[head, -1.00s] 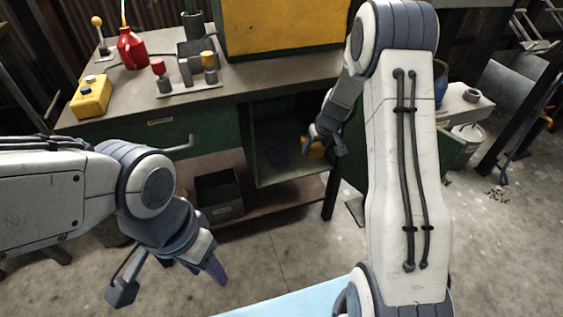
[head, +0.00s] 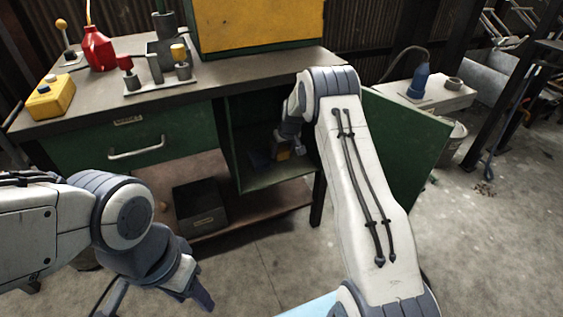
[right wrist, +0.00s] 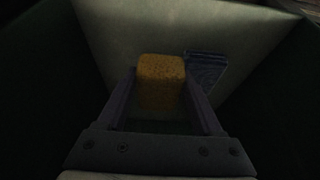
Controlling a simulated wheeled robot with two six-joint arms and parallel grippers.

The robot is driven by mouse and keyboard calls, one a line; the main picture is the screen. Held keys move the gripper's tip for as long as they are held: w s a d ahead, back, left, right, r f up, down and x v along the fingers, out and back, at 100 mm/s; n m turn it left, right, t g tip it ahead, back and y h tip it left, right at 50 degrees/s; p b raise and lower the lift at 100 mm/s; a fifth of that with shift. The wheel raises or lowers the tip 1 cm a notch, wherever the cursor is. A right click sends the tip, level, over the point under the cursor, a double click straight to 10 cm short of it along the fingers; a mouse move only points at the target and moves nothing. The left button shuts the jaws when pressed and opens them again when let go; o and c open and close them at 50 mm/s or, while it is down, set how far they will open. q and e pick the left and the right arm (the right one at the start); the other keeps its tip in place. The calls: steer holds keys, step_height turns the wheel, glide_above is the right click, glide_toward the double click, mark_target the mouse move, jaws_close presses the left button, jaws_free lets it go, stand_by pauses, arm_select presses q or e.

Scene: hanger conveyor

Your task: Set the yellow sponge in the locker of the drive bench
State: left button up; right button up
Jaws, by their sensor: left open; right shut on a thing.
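The yellow sponge (right wrist: 160,82) sits between the two fingers of my right gripper (right wrist: 163,100) in the right wrist view. In the head view, the sponge (head: 283,153) is a small dark yellow patch at the end of the right arm. My right gripper (head: 287,147) is shut on it, inside the open locker (head: 275,183) of the green drive bench (head: 180,135). Whether the sponge touches the locker floor I cannot tell. The locker door (head: 408,150) stands open to the right. My left gripper (head: 160,290) is open and empty at the lower left, in front of the bench.
A dark blue item (right wrist: 206,70) lies in the locker beside the sponge. A dark bin (head: 201,207) stands on the lower shelf. The bench top holds a red can (head: 98,48), a yellow button box (head: 50,98) and a peg fixture (head: 160,82).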

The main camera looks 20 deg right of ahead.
mark_target(282, 159)
step_height(282, 159, down, 4)
steer(key=shift+w+f+b, duration=0.1)
steer(key=shift+f+b, duration=0.05)
steer(key=shift+b, duration=0.9)
steer(key=o, duration=1.2)
